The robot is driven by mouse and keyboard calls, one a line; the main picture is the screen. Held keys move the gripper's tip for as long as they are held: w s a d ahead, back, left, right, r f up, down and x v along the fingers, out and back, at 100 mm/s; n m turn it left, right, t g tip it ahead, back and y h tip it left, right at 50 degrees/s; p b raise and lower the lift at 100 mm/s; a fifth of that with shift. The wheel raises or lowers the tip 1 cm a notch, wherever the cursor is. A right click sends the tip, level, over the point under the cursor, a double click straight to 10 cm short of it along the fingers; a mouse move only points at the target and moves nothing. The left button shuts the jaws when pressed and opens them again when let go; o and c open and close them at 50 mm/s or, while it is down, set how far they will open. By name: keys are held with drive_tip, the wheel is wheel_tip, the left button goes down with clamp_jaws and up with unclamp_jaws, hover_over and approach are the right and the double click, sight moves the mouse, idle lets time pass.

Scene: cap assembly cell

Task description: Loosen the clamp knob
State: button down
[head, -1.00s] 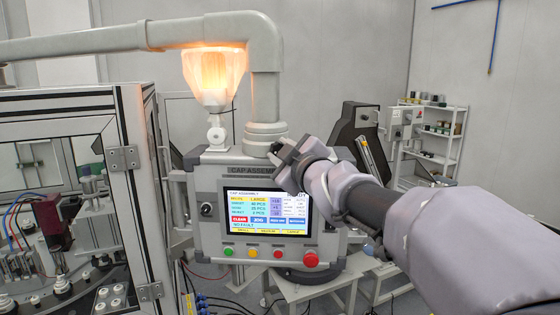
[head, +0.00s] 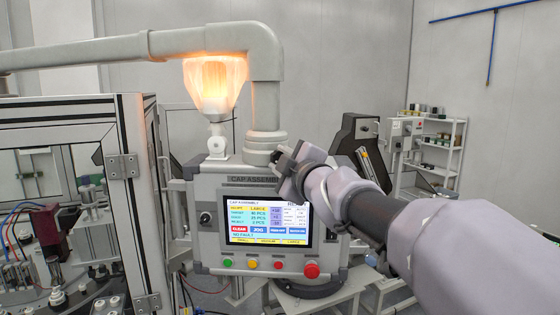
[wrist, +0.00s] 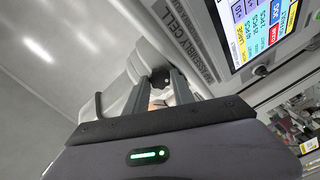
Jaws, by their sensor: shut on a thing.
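The clamp knob (wrist: 160,76) is a small dark knob at the foot of the light-grey support tube, just above the control panel. In the wrist view it sits between the tips of my two fingers, and my gripper (wrist: 160,84) is shut on it. In the head view my gripper (head: 279,157) reaches in from the right to the collar at the tube's base. There its body hides the knob.
The control panel (head: 210,245) with a lit screen (head: 266,220) hangs right below my gripper. A red button (head: 311,270) sits at its lower right. A glowing lamp (head: 214,85) stands left of the support tube (head: 266,105). A framed machine enclosure (head: 130,200) fills the left.

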drive_tip(key=c, duration=1.1)
unclamp_jaws()
drive_tip(key=shift+o, duration=0.2)
drive_tip(key=v, duration=1.7)
drive_tip(key=shift+s, duration=0.2)
